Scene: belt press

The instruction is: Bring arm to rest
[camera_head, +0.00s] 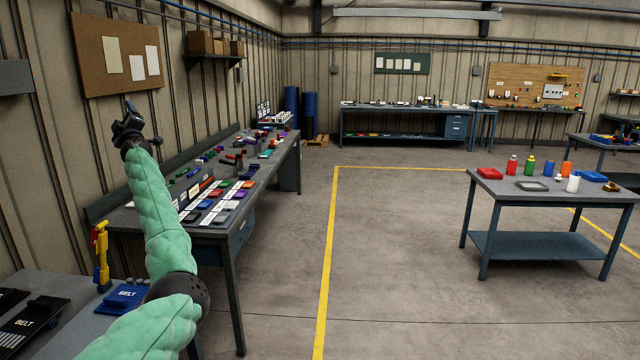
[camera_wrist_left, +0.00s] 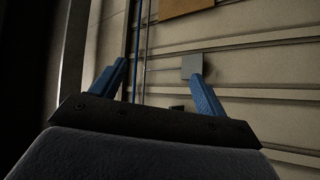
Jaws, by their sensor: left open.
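My left arm (camera_head: 160,210), in a padded green sleeve, reaches up from the bottom left of the head view. Its gripper (camera_head: 128,108) is raised in front of the left wall, below the cork board and above the long workbench. In the left wrist view the gripper (camera_wrist_left: 160,85) has two blue fingers spread wide apart, with nothing between them but wall. It is open and empty. My right gripper does not show in either view.
A long workbench (camera_head: 130,215) with many small parts runs along the left wall. A table (camera_head: 540,190) with bottles stands at right. The floor (camera_head: 400,260) between is clear.

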